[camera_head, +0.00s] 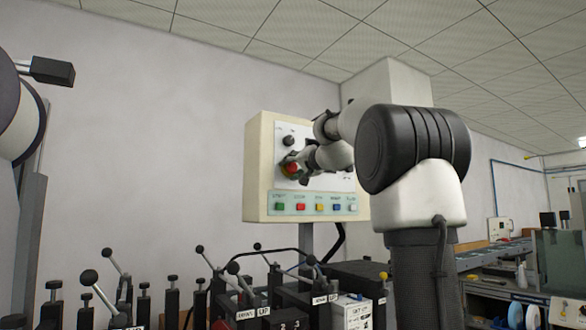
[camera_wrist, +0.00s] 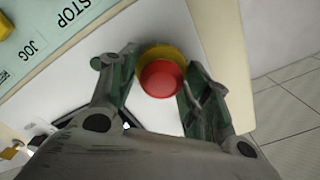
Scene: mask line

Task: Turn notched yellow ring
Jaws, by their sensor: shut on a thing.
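The yellow ring (camera_wrist: 159,53) sits around a red button (camera_wrist: 161,79) on the face of a cream control box (camera_head: 259,165). The ring and the red button (camera_head: 292,168) also show small in the head view. My gripper (camera_wrist: 160,82) is at the box face, with one finger on each side of the ring, shut on it. In the head view my gripper (camera_head: 292,166) reaches the panel from the right. The notch of the ring cannot be made out, and the ring's lower part is hidden behind the red button in the wrist view.
A dark knob (camera_head: 288,141) is above the ring. A row of coloured buttons (camera_head: 319,207) runs along the box's lower edge. Black levers and clamps (camera_head: 250,285) stand below the box. A bench (camera_head: 490,255) is at the far right.

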